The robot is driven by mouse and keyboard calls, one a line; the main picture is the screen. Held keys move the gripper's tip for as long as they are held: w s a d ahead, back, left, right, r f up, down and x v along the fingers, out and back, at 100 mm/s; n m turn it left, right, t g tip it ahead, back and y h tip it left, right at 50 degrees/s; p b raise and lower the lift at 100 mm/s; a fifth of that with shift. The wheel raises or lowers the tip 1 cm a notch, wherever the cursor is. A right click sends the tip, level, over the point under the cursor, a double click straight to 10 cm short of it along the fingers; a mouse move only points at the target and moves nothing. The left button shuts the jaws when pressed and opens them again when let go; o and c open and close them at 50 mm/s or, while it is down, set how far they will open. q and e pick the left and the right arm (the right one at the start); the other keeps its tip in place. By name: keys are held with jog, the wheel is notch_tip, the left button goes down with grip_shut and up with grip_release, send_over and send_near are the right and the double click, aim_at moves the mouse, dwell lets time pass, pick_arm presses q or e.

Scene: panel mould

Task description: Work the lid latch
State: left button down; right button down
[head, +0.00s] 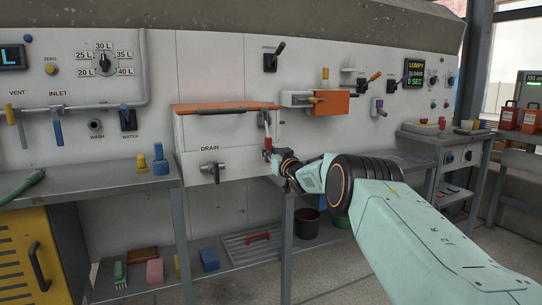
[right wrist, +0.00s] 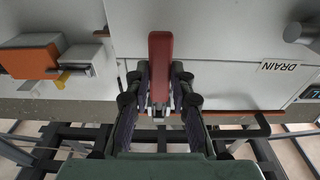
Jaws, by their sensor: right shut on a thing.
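The white box labelled DRAIN (head: 208,133) juts from the panel, with its orange lid (head: 225,107) lying flat and looking closed. The lid latch (head: 267,143), a metal lever with a red grip, is at the box's right end. My right gripper (head: 272,156) is at the lower end of this latch. In the right wrist view, the red latch grip (right wrist: 160,65) stands between the two fingers of my right gripper (right wrist: 160,95), which are shut on it. The fingers partly hide its base. My left gripper is not in view.
An orange block on a white bracket (head: 328,101) juts out right of the latch. A drain tap (head: 212,170) sits on the box front. A grey bench (head: 120,184) runs below at left. Levers and knobs line the panel. A lower shelf holds brushes and blocks.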

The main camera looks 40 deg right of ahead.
jog(key=shift+r, duration=0.3)
jog(key=c, duration=1.5)
grip_release()
jog(key=o, duration=0.3)
jog(key=shift+w+f, duration=0.1)
jog(key=shift+f, duration=0.1)
jog(key=shift+o, duration=0.2)
jog(key=shift+f, duration=0.1)
jog(key=v, duration=1.2)
